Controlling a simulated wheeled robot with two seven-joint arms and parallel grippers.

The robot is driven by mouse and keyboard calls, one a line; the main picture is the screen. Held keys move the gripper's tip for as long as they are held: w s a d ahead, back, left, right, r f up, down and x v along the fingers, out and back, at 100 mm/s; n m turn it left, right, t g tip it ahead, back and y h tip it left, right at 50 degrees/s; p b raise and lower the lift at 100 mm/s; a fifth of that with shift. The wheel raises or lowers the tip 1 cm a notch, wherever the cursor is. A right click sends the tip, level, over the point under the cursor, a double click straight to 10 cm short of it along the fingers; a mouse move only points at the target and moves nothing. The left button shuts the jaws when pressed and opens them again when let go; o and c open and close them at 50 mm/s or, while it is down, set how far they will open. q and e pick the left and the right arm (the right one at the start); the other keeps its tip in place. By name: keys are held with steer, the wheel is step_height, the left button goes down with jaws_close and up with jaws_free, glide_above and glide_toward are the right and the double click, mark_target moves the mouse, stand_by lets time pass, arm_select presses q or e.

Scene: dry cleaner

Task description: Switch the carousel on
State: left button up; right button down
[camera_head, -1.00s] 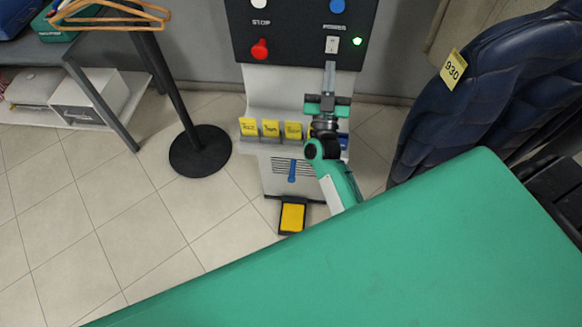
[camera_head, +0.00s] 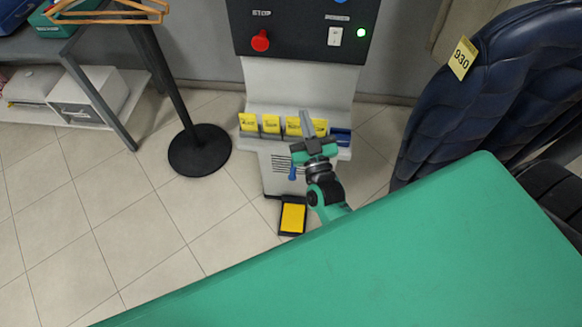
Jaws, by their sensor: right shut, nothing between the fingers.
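The control panel (camera_head: 300,50) is a dark face on a pale machine column. It has a white rocker switch (camera_head: 335,37) under the label POWER and a lit green lamp (camera_head: 361,33) to the right of it. A red button (camera_head: 260,41) sits under the label STOP. My right gripper (camera_head: 306,124) is shut and empty. It is below the panel, in front of the ledge with yellow cards, apart from the switch. My left gripper is out of view.
Yellow cards (camera_head: 271,124) stand on the column's ledge. A yellow pedal (camera_head: 292,217) is on the floor. A black post base (camera_head: 200,150) stands left, near a shelf with hangers (camera_head: 110,12). A dark padded garment (camera_head: 480,85) tagged 930 hangs right. A green surface (camera_head: 380,260) fills the foreground.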

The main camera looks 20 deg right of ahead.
steer(key=s+a+f+n+g+y, duration=0.1)
steer(key=a+f+g+y, duration=0.1)
steer(key=f, duration=0.6)
steer(key=a+f+n+g+y, duration=0.1)
steer(key=a+f+g+y, duration=0.1)
steer(key=f, duration=0.6)
steer(key=shift+s+a+f+n+g+y+p, duration=0.35)
steer(key=shift+s+a+f+g+y, duration=0.1)
steer(key=shift+g, duration=0.65)
